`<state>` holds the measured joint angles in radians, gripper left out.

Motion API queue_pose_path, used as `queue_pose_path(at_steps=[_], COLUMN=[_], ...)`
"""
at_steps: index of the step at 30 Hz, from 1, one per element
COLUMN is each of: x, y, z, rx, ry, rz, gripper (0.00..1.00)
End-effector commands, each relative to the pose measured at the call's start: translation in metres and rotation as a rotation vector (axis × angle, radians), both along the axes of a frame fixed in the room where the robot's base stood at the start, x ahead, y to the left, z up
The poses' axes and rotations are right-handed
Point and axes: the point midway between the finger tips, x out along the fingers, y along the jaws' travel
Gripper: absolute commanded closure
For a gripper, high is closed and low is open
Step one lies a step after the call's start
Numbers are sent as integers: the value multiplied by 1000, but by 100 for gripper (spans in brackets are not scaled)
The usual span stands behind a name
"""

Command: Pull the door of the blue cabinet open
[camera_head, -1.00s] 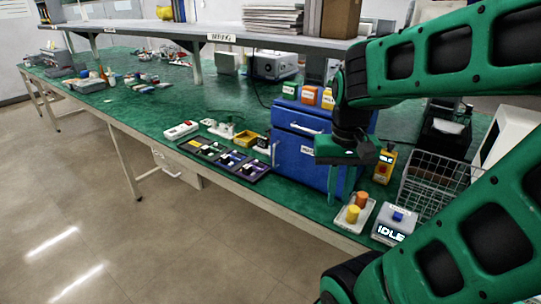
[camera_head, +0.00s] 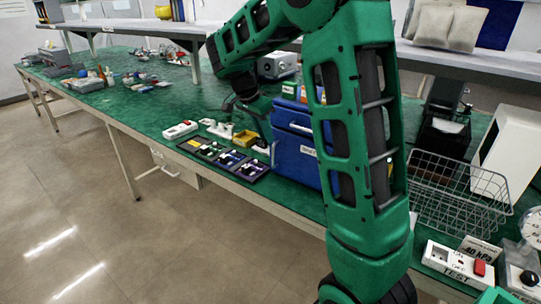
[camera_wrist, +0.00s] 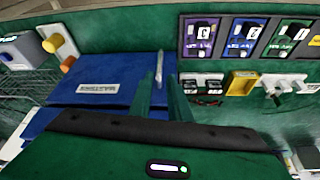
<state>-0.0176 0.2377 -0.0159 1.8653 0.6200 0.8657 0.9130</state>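The blue cabinet (camera_head: 297,160) stands on the green bench in the head view, partly hidden behind my arm. In the wrist view its blue front (camera_wrist: 115,72) carries a label reading MASTERS, and the front looks closed. A pale bar handle (camera_wrist: 158,66) stands out from the front near its right edge. The head view mostly hides the fingers.
Dark trays with small parts (camera_head: 222,157) and a yellow bin (camera_head: 245,138) lie left of the cabinet. A wire basket (camera_head: 458,192) and a TEST box (camera_head: 457,265) stand at the right.

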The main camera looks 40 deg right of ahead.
Motion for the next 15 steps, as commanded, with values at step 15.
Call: queue_pose_path(at_steps=[15], x=[3], y=[-31], z=[-76], rx=[1], ry=[5], rz=[1], gripper=[83])
